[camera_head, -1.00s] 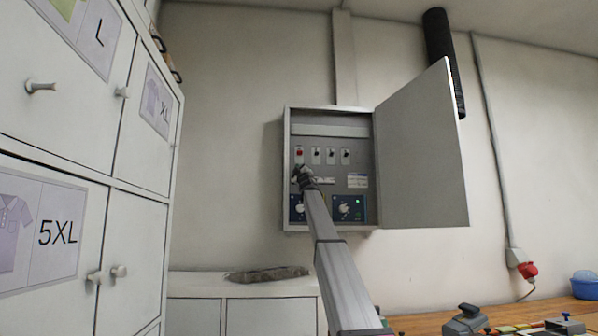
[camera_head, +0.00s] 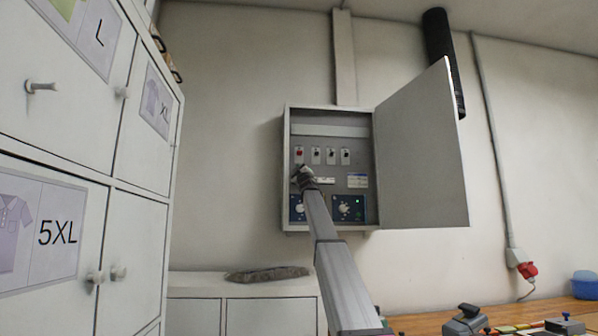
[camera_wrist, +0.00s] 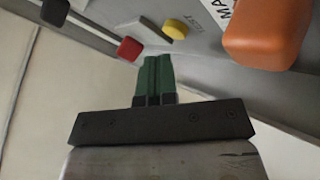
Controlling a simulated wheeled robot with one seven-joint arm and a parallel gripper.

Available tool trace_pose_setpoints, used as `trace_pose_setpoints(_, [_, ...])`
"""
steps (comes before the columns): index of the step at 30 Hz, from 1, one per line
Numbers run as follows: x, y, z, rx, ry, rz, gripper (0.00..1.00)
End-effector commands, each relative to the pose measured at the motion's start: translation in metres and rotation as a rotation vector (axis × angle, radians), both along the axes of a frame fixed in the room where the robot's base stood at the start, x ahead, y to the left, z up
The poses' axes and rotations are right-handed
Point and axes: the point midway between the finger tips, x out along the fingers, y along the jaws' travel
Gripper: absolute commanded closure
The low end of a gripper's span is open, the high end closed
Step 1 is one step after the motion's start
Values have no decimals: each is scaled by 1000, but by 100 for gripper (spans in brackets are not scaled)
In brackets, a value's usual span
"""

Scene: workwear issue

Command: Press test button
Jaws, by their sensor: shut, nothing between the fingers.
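The wrist view shows a yellow button (camera_wrist: 175,29) on a light plate beside printed letters that look like "TEST". In the head view my gripper (camera_head: 301,172) is in front of the open electrical cabinet (camera_head: 330,132). It hides the yellow button there.
A large orange handle (camera_wrist: 265,38) and a dark knob (camera_wrist: 55,11) project from the panel near my gripper. The cabinet door (camera_head: 420,155) is swung open to the right. White lockers (camera_head: 60,140) stand on the left. A bench with tools is at lower right.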

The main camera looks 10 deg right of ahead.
Motion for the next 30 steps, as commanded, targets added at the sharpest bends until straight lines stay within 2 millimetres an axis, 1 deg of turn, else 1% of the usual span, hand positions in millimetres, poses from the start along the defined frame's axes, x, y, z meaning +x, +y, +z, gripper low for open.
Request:
trace_pose_setpoints(11, [0, 0, 0, 0, 0, 0, 100])
trace_pose_setpoints(20, [9, 0, 1, 0, 0, 0, 100])
trace_pose_setpoints(30, [9, 0, 0, 0, 0, 0, 100])
